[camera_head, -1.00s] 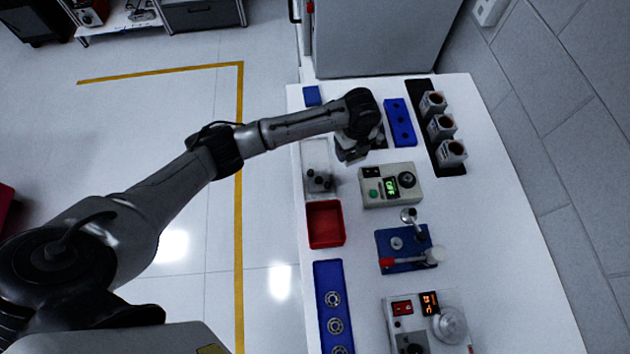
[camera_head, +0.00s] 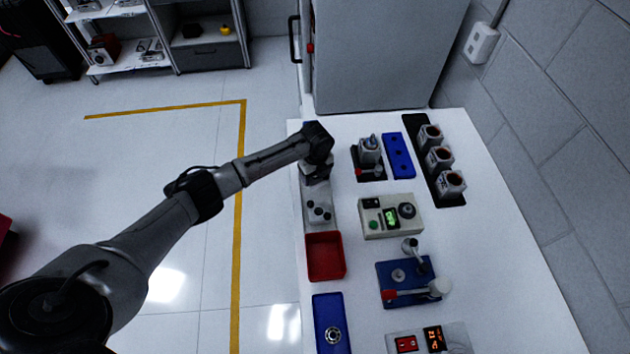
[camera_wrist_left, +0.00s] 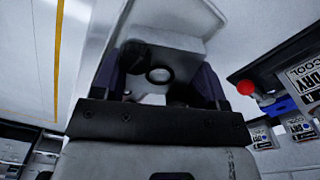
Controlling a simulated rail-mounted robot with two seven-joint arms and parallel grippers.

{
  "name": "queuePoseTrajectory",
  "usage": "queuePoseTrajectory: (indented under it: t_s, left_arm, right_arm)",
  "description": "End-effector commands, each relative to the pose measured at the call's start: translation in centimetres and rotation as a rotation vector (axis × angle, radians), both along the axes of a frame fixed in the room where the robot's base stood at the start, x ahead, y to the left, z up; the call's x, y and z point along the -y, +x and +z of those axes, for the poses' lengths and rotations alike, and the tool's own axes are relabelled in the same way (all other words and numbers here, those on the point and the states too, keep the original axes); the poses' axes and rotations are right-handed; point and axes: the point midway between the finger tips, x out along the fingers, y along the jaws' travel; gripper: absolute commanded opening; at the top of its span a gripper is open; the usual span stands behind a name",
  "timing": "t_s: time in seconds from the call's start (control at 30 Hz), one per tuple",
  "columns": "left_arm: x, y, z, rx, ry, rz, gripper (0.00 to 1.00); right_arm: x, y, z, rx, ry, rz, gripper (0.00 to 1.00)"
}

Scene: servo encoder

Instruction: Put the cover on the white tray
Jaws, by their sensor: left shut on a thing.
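The white tray (camera_head: 318,191) stands at the table's left edge, behind a red bin. A few small dark round pieces (camera_head: 318,210) lie in its near half. My left gripper (camera_head: 316,174) is over the tray's far end, with its fingers pointing down. It is shut on a small piece that I take for the cover; the head view hides this piece. In the left wrist view, a dark round piece (camera_wrist_left: 135,57) and a pale ring (camera_wrist_left: 159,75) show by the fingers. I cannot tell whether the held piece touches the tray. My right gripper is out of view.
The red bin (camera_head: 325,257) adjoins the tray's near end. A beige control box (camera_head: 390,216) and blue press (camera_head: 405,280) stand nearer.

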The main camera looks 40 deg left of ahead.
Motion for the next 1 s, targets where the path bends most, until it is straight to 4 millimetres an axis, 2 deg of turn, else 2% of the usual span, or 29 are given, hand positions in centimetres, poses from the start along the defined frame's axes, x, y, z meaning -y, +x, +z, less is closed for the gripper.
queuePoseTrajectory:
  t_s: [0.13, 0.4, 0.9, 0.93, 1.0]
  left_arm:
    - [-0.2, 0.0, -0.7, 0.000, -0.001, 0.001, 0.17]
    - [-0.1, 0.0, -3.8, 0.000, -0.001, 0.000, 0.17]
    - [-0.2, 0.0, -4.5, 0.001, 0.000, 0.000, 0.17]
    - [-0.2, 0.0, -4.4, 0.000, 0.001, 0.000, 0.69]
    - [-0.2, 0.0, -4.4, 0.000, 0.000, 0.000, 0.76]
  right_arm:
    - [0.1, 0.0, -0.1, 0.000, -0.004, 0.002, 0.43]
    - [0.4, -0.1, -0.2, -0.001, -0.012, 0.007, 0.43]
    - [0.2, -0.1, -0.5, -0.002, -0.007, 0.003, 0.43]
    - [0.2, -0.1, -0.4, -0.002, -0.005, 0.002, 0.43]
    - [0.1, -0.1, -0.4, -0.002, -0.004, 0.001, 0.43]
